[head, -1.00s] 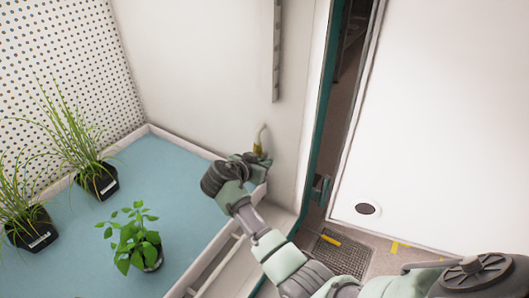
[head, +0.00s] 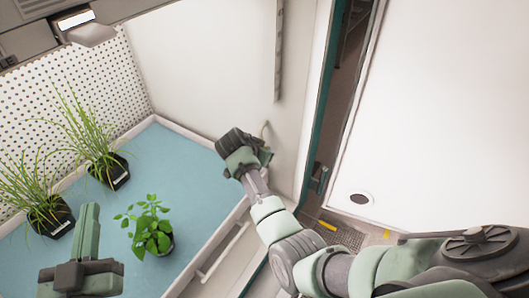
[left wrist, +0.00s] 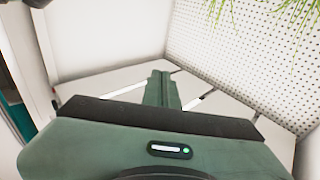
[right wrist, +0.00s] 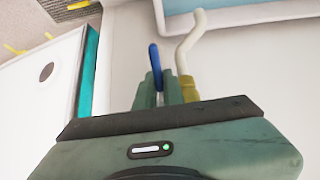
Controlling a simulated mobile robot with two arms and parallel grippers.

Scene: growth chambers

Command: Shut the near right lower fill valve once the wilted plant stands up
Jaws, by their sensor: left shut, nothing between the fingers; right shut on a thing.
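The broad-leaved plant (head: 150,238) stands in a small pot on the blue tray mat, with its leaves spread and raised rather than drooping in the head view. My right gripper (head: 262,155) is at the fill valve on the right wall. In the right wrist view its fingers (right wrist: 165,92) are shut on the valve's blue lever (right wrist: 155,62), beside a brass fitting (right wrist: 188,88) and a white bent hose (right wrist: 184,45). In the head view the gripper hides the lever. My left gripper (head: 90,225) is shut and empty, above the tray left of the plant.
Two grassy plants in black pots (head: 115,178) stand at the tray's left. The tray's pale rim (head: 218,238) runs along the front. A perforated wall (head: 60,100) closes the back left. A chamber door (head: 440,130) stands open at right, and a floor drain lies below it.

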